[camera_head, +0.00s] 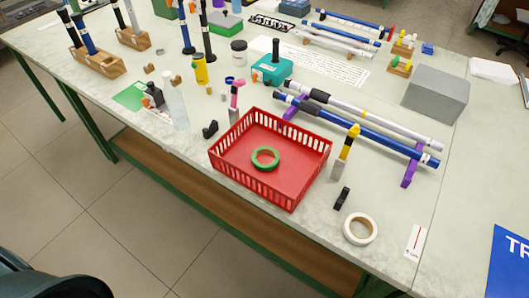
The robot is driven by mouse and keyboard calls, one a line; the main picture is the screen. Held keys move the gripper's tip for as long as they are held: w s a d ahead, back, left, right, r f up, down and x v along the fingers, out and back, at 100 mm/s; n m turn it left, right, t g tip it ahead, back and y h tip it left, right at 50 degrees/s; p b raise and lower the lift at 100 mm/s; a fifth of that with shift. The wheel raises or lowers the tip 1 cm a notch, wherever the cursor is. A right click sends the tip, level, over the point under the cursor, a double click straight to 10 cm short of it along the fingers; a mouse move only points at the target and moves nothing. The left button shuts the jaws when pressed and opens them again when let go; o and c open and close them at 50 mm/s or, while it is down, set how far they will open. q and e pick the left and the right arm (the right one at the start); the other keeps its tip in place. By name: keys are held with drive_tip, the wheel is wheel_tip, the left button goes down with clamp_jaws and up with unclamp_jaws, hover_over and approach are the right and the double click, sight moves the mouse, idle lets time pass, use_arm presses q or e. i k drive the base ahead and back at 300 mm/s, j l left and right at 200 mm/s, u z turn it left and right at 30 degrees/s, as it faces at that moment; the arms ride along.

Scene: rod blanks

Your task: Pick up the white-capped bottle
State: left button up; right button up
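A clear, pale bottle (177,107) with a whitish top stands upright near the front edge of the table (140,140), left of the red basket. A small dark bottle (154,98) stands just behind and left of it. Neither of my grippers shows in the head view.
A red basket (225,164) holds a green tape ring (265,158). Blue and grey rods (375,138) lie on purple supports to the right. A yellow bottle (200,70) stands behind the clear bottle. A white tape roll (360,229) lies near the front edge.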

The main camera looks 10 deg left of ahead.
sight(173, 95)
drive_tip(key=j+z, duration=0.15)
drive_tip(key=j, duration=0.25)
drive_tip(key=j+z, duration=0.15)
drive_tip(key=j, duration=0.3)
drive_tip(key=k+j+z, duration=0.2)
drive_tip(key=j, duration=0.2)
drive_tip(key=j+z, duration=0.15)
drive_tip(key=j, duration=0.3)
drive_tip(key=k+j+z, duration=0.15)
drive_tip(key=j, duration=0.2)
drive_tip(key=j+z, duration=0.15)
drive_tip(key=j, duration=0.25)
drive_tip(key=k+j+z, duration=0.15)
drive_tip(key=j, duration=0.25)
